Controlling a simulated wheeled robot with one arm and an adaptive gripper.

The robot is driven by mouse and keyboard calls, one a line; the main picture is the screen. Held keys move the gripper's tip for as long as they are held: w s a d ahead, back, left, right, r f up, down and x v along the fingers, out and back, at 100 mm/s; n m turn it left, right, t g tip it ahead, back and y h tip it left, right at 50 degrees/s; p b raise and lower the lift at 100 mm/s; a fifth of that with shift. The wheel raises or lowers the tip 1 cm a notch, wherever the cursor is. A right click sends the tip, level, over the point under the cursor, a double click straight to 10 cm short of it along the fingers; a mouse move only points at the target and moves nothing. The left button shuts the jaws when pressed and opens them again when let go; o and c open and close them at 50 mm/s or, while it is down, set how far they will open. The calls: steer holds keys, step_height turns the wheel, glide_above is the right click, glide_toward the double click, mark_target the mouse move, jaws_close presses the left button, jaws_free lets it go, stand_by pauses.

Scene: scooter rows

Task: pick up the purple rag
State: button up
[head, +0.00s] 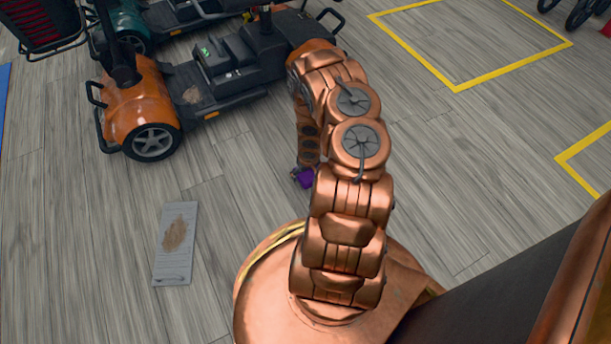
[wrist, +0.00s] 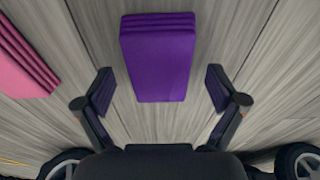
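The purple rag (wrist: 158,62) is a folded block with layered edges, seen in the wrist view lying on the wooden floor. In the head view its purple (head: 306,179) shows in a small patch beside my arm, which hides the rest. My gripper (wrist: 160,78) is open and empty. Its two fingers stand apart on the left and right of the rag's near part, with a gap on both sides. I cannot tell how far above the floor the fingertips are.
A pink folded cloth (wrist: 22,62) lies left of the rag in the wrist view. An orange scooter (head: 140,100) stands at the upper left. A grey board with a brown stain (head: 170,268) lies on the floor.

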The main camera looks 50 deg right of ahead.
mark_target(301, 174)
steer(key=c, duration=1)
steer(key=shift+a+r+p, duration=0.1)
steer(key=shift+r+p, duration=1.1)
steer(key=shift+r, duration=0.65)
steer(key=shift+w+a, duration=0.3)
steer(key=shift+a, duration=0.3)
steer(key=w+a+p, duration=0.1)
steer(key=w+a, duration=0.1)
steer(key=a, duration=0.2)
steer(key=w+a+p, duration=0.1)
steer(key=w+a, duration=0.1)
steer(key=a, duration=0.2)
steer(key=w+a+r+p, duration=0.1)
steer(key=w+a, duration=0.1)
steer(key=a, duration=0.3)
steer(key=shift+a+r, duration=0.1)
steer(key=o, duration=0.5)
steer(key=c, duration=0.5)
